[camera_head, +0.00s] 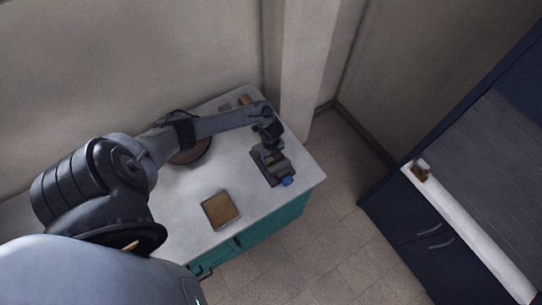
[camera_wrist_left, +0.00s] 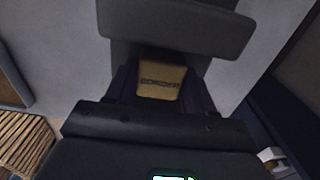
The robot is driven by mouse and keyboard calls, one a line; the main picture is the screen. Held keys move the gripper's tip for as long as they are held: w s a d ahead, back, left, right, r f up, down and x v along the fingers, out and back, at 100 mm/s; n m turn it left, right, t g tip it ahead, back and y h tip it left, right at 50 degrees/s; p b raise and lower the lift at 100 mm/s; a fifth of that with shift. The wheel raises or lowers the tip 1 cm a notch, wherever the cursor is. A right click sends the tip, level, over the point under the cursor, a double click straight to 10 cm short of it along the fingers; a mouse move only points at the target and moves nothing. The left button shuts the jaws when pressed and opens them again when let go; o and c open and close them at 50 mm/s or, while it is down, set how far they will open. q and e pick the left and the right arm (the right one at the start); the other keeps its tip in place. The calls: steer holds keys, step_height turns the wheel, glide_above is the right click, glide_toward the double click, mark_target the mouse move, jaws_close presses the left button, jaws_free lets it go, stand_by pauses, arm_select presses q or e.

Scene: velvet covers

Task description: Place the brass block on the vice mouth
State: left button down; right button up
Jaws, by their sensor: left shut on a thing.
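The brass block (camera_wrist_left: 160,80) shows in the left wrist view as a yellow-brown piece with dark marking on its face. My left gripper (camera_head: 267,140) is shut on it, with a dark finger on each side of the block in the left wrist view. In the head view the gripper is directly over the back part of the dark grey vice (camera_head: 274,166), which has a blue end piece and stands near the table's right end. A grey slab, probably part of the vice (camera_wrist_left: 175,28), lies just beyond the block. I cannot tell whether block and vice touch. My right gripper is out of view.
The pale tabletop (camera_head: 265,205) is clear around a square brown-topped tray (camera_head: 220,210). A round brown thing (camera_head: 190,152) is partly hidden behind my left arm. A small orange-brown item (camera_head: 245,100) lies at the back. A dark blue cabinet (camera_head: 400,215) stands apart on the right.

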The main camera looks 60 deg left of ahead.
arm_select(q)
steer(key=shift+c, duration=2)
jaws_free()
